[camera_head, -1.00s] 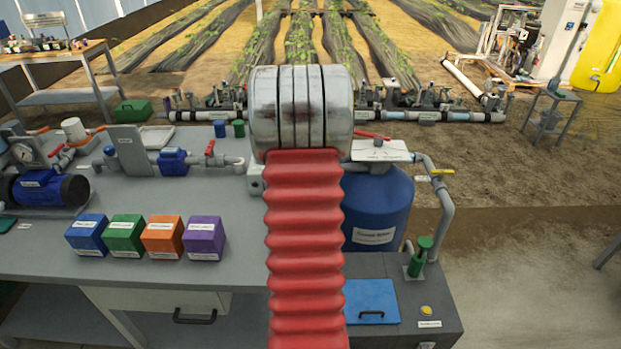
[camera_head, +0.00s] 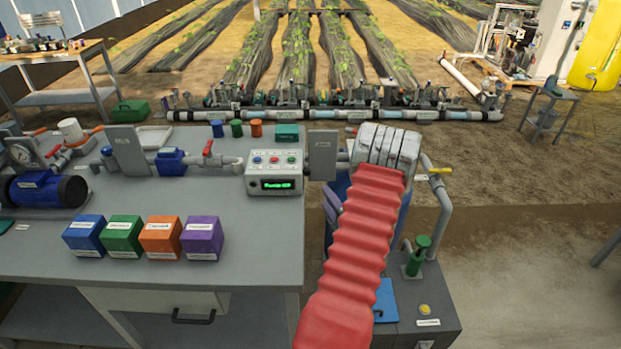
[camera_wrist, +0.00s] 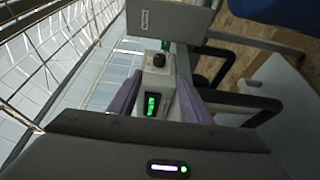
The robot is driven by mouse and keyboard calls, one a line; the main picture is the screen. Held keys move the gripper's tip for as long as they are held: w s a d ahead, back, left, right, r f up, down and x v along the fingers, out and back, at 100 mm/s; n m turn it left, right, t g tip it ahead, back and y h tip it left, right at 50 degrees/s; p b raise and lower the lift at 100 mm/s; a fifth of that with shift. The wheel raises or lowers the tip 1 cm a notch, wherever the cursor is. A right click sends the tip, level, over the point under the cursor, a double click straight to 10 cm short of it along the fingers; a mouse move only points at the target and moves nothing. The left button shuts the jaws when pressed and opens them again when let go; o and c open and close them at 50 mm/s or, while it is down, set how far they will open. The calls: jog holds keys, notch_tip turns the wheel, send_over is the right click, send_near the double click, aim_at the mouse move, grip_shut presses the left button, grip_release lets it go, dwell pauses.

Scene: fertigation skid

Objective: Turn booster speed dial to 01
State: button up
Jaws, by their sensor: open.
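In the wrist view a small light box carries a round black dial (camera_wrist: 160,60) and a lit green display (camera_wrist: 152,105). The dial's setting and the digits are too small to read. My gripper (camera_wrist: 158,82) shows as two purple fingers, open, one on each side of the box front. The dial appears between and beyond the fingertips; I see no contact. In the head view a grey control box (camera_head: 274,184) with coloured buttons and a green display stands at the bench's right end. I cannot tell whether it is the same box.
A grey panel box (camera_head: 322,155) stands right of the control box. Purple (camera_head: 202,238), orange (camera_head: 161,237), green (camera_head: 123,235) and blue (camera_head: 84,235) blocks stand on the bench (camera_head: 250,250). A red-handled valve (camera_head: 209,150) is left of the control box.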

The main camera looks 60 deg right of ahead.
aim_at(307, 172)
jog(key=shift+w, duration=0.1)
jog(key=x, duration=1.3)
jog(key=shift+w+d, duration=0.25)
jog(key=shift+w, duration=0.05)
jog(key=shift+c, duration=0.5)
